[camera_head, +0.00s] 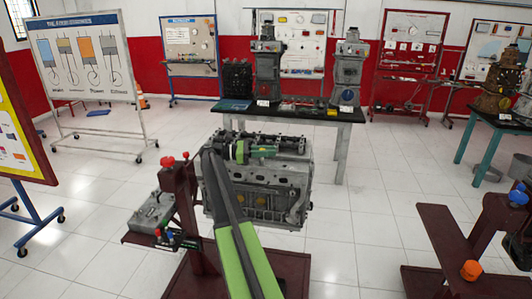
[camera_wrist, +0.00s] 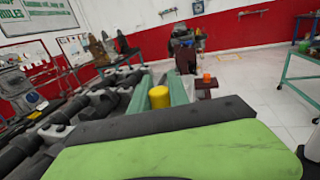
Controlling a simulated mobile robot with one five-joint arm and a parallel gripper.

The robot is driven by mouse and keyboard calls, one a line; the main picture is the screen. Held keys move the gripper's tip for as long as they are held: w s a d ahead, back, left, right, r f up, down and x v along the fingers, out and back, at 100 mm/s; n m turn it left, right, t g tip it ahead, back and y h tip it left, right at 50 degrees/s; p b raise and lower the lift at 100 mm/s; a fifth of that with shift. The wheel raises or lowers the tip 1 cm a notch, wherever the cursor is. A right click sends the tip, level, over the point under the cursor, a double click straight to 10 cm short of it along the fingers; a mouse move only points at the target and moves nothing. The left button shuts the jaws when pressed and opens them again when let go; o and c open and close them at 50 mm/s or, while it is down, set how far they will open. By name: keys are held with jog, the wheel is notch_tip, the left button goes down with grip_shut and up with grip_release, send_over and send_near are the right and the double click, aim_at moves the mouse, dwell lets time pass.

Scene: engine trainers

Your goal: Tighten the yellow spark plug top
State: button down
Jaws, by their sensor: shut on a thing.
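The yellow spark plug top (camera_wrist: 159,97) is a short upright cylinder in the wrist view. It sits between the two pale green fingers of my gripper (camera_wrist: 160,92), which are shut on it. In the head view my gripper (camera_head: 266,152) reaches over the top of the grey engine block (camera_head: 265,180) from the left. I cannot make out the spark plug top there. Its lower end and its seat are hidden by my gripper in the wrist view.
The engine hangs on a dark red stand (camera_head: 183,205) with a grey part on its left arm. Another red stand (camera_head: 470,240) with an orange cap is at the right. A table (camera_head: 345,117) with machines stands behind. White floor lies open between them.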

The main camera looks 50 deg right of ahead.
jog(key=shift+s+a+m+g+y, duration=0.15)
jog(key=shift+m+g+y, duration=0.25)
jog(key=shift+g+y, duration=0.2)
jog(key=shift+s+d+m+g+y, duration=0.1)
jog(key=shift+s+m+g+y, duration=0.05)
jog(key=shift+m+g+y, duration=0.35)
jog(key=shift+a, duration=0.1)
jog(key=c, duration=1.5)
grip_release()
